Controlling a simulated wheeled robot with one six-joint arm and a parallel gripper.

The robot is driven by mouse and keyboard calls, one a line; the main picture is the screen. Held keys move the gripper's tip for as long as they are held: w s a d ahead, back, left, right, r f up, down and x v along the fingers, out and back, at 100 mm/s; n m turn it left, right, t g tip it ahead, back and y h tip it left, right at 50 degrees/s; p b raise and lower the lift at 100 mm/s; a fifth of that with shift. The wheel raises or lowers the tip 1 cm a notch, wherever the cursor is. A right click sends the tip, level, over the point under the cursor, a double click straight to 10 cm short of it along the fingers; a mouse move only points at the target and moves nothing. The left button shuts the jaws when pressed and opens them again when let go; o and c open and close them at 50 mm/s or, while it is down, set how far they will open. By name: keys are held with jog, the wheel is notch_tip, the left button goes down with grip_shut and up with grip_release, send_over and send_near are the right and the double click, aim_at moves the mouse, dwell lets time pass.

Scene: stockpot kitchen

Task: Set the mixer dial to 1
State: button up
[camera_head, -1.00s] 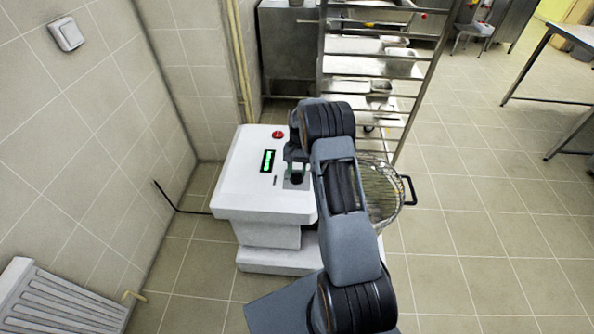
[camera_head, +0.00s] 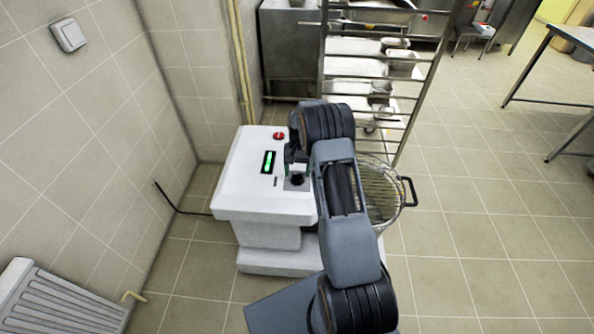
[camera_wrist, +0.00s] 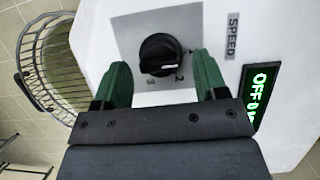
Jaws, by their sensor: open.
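The mixer (camera_head: 240,192) is a white machine with a sloped top. Its dial (camera_wrist: 160,55) is a black knob on a grey plate, with the numbers 2 and 3 showing below it in the wrist view. A white mark on the knob points toward the right. My gripper (camera_wrist: 163,78) is open, with its green fingers on either side of the dial and gaps between them and the knob. In the head view my gripper (camera_head: 297,168) is over the dial (camera_head: 296,180). The green display (camera_wrist: 261,97) reads "OFF" with further characters partly cut off. The numeral 1 cannot be made out.
A red button (camera_head: 279,135) is at the top of the mixer. A wire guard and bowl (camera_head: 382,195) stand at its right side. A tall metal rack (camera_head: 372,70) is behind. The tiled wall is at the left, and open floor lies to the right.

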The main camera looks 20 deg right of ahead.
jog(key=v, duration=1.4)
jog(key=shift+w+f, duration=0.1)
notch_tip(320, 180, down, 4)
jog(key=s+n, duration=0.1)
jog(key=s, duration=0.1)
jog(key=s+a+r+n+t+p, duration=0.1)
jog(key=s+a+r, duration=0.3)
jog(key=s, duration=0.4)
jog(key=s+a+r+n+t+h+p, duration=0.1)
jog(key=s+a+r+n+t, duration=0.1)
jog(key=s+a+r+t, duration=0.2)
jog(key=s+a+r+n+t+h+p, duration=0.1)
jog(key=s+a+r+n+t+p, duration=0.1)
jog(key=s+a+r, duration=0.4)
jog(key=s+r, duration=0.3)
jog(key=s, duration=0.4)
jog(key=shift+s+r, duration=0.15)
jog(key=shift+s, duration=0.1)
